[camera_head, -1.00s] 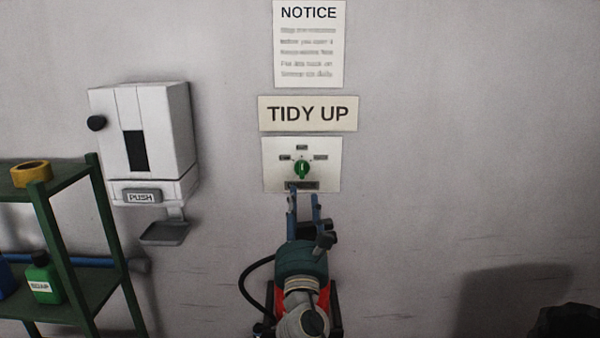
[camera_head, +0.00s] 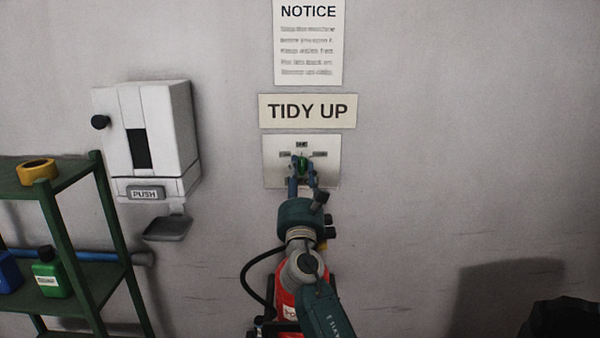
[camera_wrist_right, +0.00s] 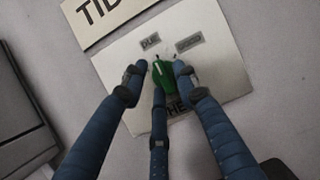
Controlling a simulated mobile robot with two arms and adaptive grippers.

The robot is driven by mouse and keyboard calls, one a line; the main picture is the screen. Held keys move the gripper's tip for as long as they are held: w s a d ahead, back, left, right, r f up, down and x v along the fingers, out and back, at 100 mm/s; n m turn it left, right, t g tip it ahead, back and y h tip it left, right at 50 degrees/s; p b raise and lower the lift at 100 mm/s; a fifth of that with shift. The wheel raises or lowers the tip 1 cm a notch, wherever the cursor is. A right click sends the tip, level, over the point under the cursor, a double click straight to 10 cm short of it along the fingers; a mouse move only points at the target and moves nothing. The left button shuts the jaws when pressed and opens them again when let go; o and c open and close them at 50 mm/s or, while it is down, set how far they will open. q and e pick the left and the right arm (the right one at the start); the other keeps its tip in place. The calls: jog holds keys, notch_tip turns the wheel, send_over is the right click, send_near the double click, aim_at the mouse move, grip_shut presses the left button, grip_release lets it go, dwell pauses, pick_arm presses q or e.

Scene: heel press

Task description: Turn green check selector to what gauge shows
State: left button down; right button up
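The green check selector (camera_head: 303,163) is a knob on a pale plate (camera_head: 273,180) fixed to the wall, below the TIDY UP sign. Small dark labels sit to the left, above and to the right of it. My right gripper (camera_head: 303,168) is at the plate, with its fingers on both sides of the knob. In the right wrist view the green knob (camera_wrist_right: 161,75) lies between the fingertips, with gaps showing beside it, so the fingers look open around it. The knob's pointer is partly hidden by the fingers. No gauge shows in these views. My left gripper is not in view.
A white dispenser (camera_head: 157,110) marked PUSH hangs at the left with a drip tray (camera_head: 167,229) under it. A green shelf (camera_head: 82,225) with yellow tape (camera_head: 37,171) and bottles stands at the lower left. A dark object (camera_head: 563,322) is at the lower right. The wall right of the plate is clear.

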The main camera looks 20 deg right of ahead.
jog(key=c, duration=0.4)
grip_shut()
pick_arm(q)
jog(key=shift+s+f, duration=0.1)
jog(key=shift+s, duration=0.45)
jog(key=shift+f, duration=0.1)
pick_arm(e)
jog(key=shift+f, duration=0.1)
pick_arm(q)
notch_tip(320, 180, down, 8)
jog(key=b, duration=0.8)
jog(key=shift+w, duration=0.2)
pick_arm(e)
jog(key=shift+a+r+m+g+h, duration=0.1)
jog(key=shift+m+g+h, duration=0.65)
jog(key=shift+m, duration=1.5)
jog(key=shift+d+r+m+g+h, duration=0.1)
jog(key=shift+m+g+h, duration=0.7)
jog(key=shift+m, duration=1.5)
jog(key=shift+a+r+m+g+h, duration=0.1)
jog(key=shift+m+g+h, duration=0.35)
jog(key=shift+m+h, duration=1.2)
jog(key=shift+m+y, duration=0.5)
jog(key=shift+m, duration=0.4)
